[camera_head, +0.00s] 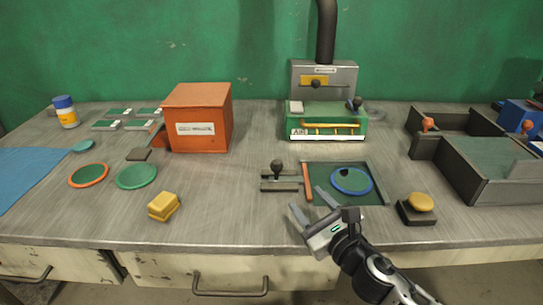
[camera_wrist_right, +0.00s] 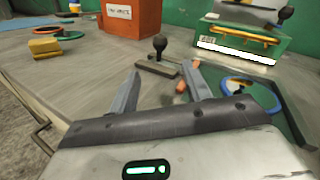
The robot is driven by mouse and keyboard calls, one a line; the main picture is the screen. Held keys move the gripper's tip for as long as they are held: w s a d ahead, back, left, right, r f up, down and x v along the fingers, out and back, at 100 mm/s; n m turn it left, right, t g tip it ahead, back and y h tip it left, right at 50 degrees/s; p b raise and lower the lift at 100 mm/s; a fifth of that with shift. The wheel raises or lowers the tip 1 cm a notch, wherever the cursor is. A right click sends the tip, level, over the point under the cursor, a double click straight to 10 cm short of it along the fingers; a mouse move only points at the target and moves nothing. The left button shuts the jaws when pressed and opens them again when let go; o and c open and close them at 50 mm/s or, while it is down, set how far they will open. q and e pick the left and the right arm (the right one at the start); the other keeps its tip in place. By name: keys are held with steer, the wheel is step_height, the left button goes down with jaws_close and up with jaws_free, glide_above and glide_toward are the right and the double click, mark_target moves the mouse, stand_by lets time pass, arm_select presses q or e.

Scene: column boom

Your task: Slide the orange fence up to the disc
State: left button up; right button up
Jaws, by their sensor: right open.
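The orange fence (camera_head: 307,182) is a thin upright bar along the left side of a dark green plate (camera_head: 376,197). The disc (camera_head: 351,181), blue-rimmed with a green face, lies on that plate to the right of the fence, with a gap between them. My right gripper (camera_head: 307,199) is open and empty, its fingers pointing toward the near end of the fence. In the right wrist view, one finger of the gripper (camera_wrist_right: 162,72) partly hides the orange fence (camera_wrist_right: 181,87), and the disc (camera_wrist_right: 247,86) is beyond it to the right. My left gripper is not in view.
A black knob (camera_head: 277,166) on a grey slide block stands left of the fence. A yellow button on a dark base (camera_head: 417,209) is right of the plate. An orange box (camera_head: 199,118), a green machine (camera_head: 327,121) and dark trays (camera_head: 493,169) stand around.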

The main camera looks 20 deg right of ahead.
mark_target(279, 168)
steer(key=shift+w+a+r, duration=0.1)
steer(key=shift+w, duration=0.4)
steer(key=w+a, duration=0.1)
steer(key=w, duration=0.8)
steer(key=w+a, duration=0.1)
steer(key=w, duration=0.3)
steer(key=shift+w+a+p, duration=0.3)
steer(key=shift+w+a, duration=0.05)
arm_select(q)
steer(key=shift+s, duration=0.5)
arm_select(e)
steer(key=shift+w, duration=0.15)
